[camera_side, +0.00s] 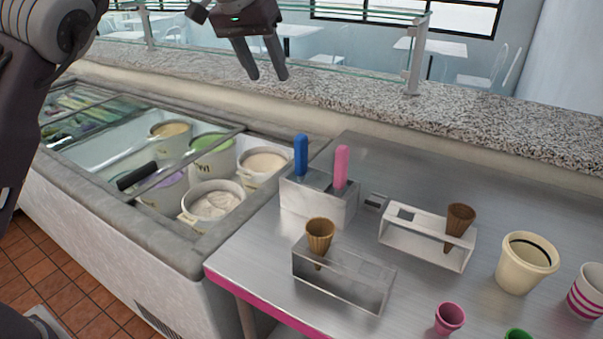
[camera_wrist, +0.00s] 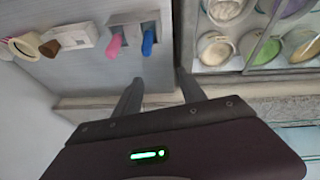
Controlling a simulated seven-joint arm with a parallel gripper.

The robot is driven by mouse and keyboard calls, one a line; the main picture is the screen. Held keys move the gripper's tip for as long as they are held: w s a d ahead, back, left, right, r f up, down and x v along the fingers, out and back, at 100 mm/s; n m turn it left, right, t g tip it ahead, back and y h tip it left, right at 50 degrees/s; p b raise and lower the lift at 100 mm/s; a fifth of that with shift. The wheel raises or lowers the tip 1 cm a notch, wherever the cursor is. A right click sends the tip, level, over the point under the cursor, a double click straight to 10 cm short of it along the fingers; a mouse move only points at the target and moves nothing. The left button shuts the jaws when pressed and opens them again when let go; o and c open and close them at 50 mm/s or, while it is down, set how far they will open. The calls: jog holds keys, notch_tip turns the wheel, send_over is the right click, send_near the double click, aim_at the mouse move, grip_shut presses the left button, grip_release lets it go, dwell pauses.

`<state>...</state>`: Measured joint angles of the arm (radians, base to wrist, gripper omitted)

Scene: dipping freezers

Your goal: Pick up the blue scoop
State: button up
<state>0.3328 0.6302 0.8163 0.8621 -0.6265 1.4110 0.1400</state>
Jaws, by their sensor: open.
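The blue scoop (camera_side: 301,157) stands handle up in a metal scoop holder (camera_side: 312,203) on the steel counter. Its head is hidden inside the holder. A pink scoop (camera_side: 341,167) stands beside it on the right. In the wrist view the blue scoop (camera_wrist: 148,42) shows ahead of my fingers, with the pink scoop (camera_wrist: 114,46) to its left. My gripper (camera_side: 268,76) is open and empty, with its fingers pointing down, above and behind the holder in the side view. In the wrist view my gripper (camera_wrist: 160,82) is apart from both scoops.
The freezer (camera_side: 190,240) with several ice cream tubs lies left of the holder. Two cone stands (camera_side: 345,280) (camera_side: 425,243) with cones, a cream tub (camera_side: 525,263) and cups (camera_side: 450,318) are to the right. A granite ledge (camera_side: 350,95) with a glass guard runs behind.

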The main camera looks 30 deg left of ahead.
jog(key=m, duration=0.1)
send_over(303, 155)
jog(key=s+a, duration=0.1)
jog(key=a, duration=0.1)
notch_tip(303, 155, down, 5)
jog(key=shift+y, duration=0.4)
notch_tip(303, 155, down, 10)
jog(key=shift+f, duration=0.1)
jog(key=x, duration=0.7)
jog(key=shift+w+d, duration=0.15)
jog(key=shift+d, duration=0.25)
grip_shut()
